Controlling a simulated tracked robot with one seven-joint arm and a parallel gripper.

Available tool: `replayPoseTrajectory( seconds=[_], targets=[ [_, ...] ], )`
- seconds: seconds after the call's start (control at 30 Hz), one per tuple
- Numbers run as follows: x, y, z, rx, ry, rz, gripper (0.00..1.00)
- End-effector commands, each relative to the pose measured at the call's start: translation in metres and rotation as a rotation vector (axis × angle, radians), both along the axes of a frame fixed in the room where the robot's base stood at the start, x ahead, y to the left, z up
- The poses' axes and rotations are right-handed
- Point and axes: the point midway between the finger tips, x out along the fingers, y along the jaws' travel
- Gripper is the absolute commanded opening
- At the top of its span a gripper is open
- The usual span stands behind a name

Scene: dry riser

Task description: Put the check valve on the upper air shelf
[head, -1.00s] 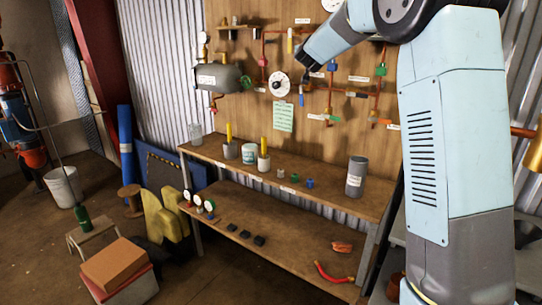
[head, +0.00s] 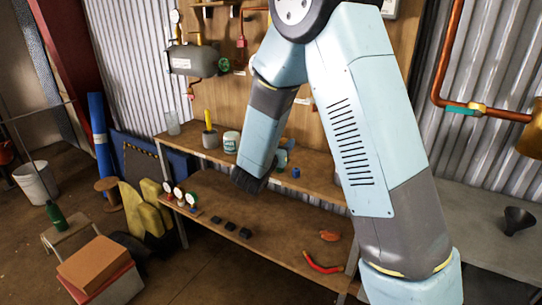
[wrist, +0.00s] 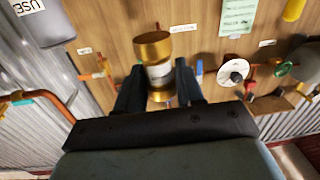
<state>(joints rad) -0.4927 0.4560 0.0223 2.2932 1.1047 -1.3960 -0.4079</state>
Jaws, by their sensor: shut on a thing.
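The check valve, a brass cylinder with a pale silver middle band (wrist: 158,72), is between the two dark fingers of my gripper (wrist: 157,84) in the wrist view. My gripper is shut on it. In the head view my gripper's dark end (head: 250,181) is in front of the bench, and the valve is hidden there. The upper air shelf (head: 215,5) is a small wooden ledge at the top edge of the head view, above and left of my gripper. A wooden ledge that looks like it shows upside down in the wrist view (wrist: 268,106), apart from the valve.
A grey tank (head: 196,61) hangs on the wooden panel below the shelf. The bench top (head: 188,148) carries several cups and fittings; gauges stand on the lower shelf (head: 270,232). Copper pipe (head: 441,70) runs at right. A white dial (wrist: 233,70) shows in the wrist view.

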Motion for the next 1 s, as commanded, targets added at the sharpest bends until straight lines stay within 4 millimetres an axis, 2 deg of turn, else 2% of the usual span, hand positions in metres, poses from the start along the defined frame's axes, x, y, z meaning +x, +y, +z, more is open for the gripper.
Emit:
replayPoseTrajectory(
  seconds=[0.47,0.6,0.8,1.0],
  targets=[
    [0.017,-0.08,-0.041,-0.002,0.003,0.01,0.04],
    [0.021,-0.096,-0.066,-0.001,0.005,0.012,0.04],
    [0.025,-0.112,-0.085,-0.001,0.003,0.014,0.04],
    [0.027,-0.118,-0.092,0.0,0.001,0.013,0.04]
  ],
)
